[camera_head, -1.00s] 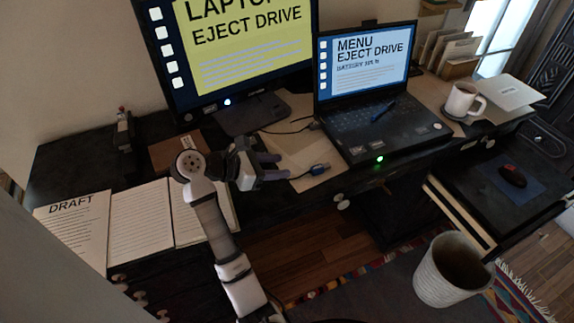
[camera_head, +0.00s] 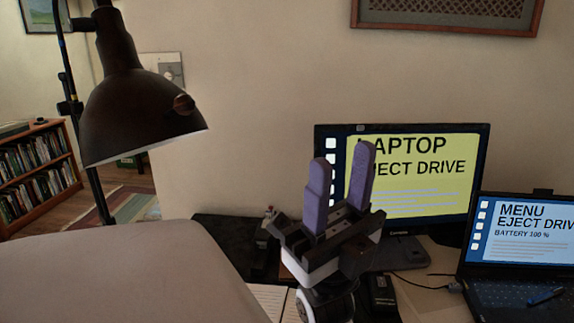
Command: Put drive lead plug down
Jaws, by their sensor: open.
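My gripper (camera_head: 340,170) points upward in front of the monitor. Its two purple fingers stand apart with nothing between them. The drive lead plug (camera_head: 455,287) seems to be the small bluish-grey piece lying on the tan desk mat (camera_head: 420,304) by the laptop's left edge, apart from my gripper. A thin dark lead (camera_head: 415,283) runs left from it. The plug is small here, and I cannot make out its exact shape.
The monitor (camera_head: 460,195) stands behind my gripper, and the laptop (camera_head: 520,235) is open at the right. A black lamp (camera_head: 140,115) hangs at the left above a large pale surface (camera_head: 120,275). A small black box (camera_head: 380,292) sits beside my wrist.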

